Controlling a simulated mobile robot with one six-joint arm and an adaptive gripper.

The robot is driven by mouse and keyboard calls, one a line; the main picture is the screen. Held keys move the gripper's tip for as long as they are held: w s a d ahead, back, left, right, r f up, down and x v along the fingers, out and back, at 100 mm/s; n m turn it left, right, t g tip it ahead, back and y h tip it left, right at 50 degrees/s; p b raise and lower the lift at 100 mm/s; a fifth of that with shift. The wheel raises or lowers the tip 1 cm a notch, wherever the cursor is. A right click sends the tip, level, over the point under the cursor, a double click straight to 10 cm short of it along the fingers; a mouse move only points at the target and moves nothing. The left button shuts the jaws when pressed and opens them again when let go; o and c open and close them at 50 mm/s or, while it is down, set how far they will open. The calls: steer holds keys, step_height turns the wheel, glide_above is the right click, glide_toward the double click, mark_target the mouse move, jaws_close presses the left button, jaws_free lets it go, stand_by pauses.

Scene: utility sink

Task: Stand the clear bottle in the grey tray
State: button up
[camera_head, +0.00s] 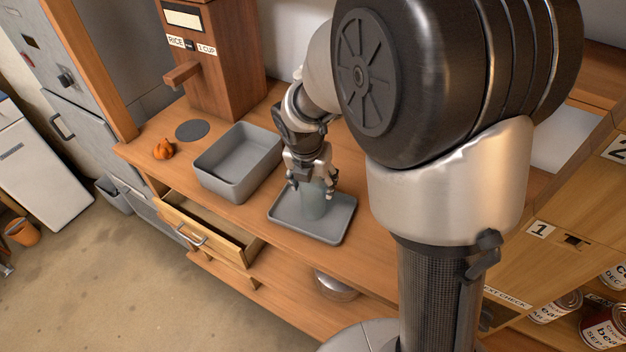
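The clear bottle (313,204) is a pale, see-through greenish cylinder, upright over the middle of the shallow grey tray (338,232). Its lower end appears to be at the tray floor, but I cannot tell whether it touches. My gripper (313,184) points down at the bottle's top, with its fingers on either side of it. The fingers partly hide the bottle's upper part. I cannot tell from this view whether the fingers press on the bottle or stand slightly apart from it.
A deep grey basin (232,185) stands left of the tray. Further left are a dark round disc (192,130), a small orange object (163,149) and a wooden rice dispenser (215,70). An open drawer (208,232) juts out below the counter. My arm hides the counter's right part.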

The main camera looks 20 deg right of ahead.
steer(key=shift+o, duration=1.2)
steer(key=shift+r, duration=0.1)
steer(key=shift+r, duration=0.3)
steer(key=p+v, duration=0.3)
steer(key=v, duration=0.7)
steer(key=shift+s+r+p, duration=0.1)
steer(key=shift+r+p, duration=0.25)
steer(key=shift+p, duration=0.05)
steer(key=s+d+r+m+t+y, duration=0.1)
steer(key=s+r+m, duration=0.3)
steer(key=s+m, duration=0.6)
steer(key=s+d+r+m+t, duration=0.1)
steer(key=s+r+m, duration=0.3)
steer(key=s+m, duration=0.7)
steer(key=m, duration=0.8)
steer(key=shift+s+y, duration=0.35)
steer(key=shift+y, duration=0.05)
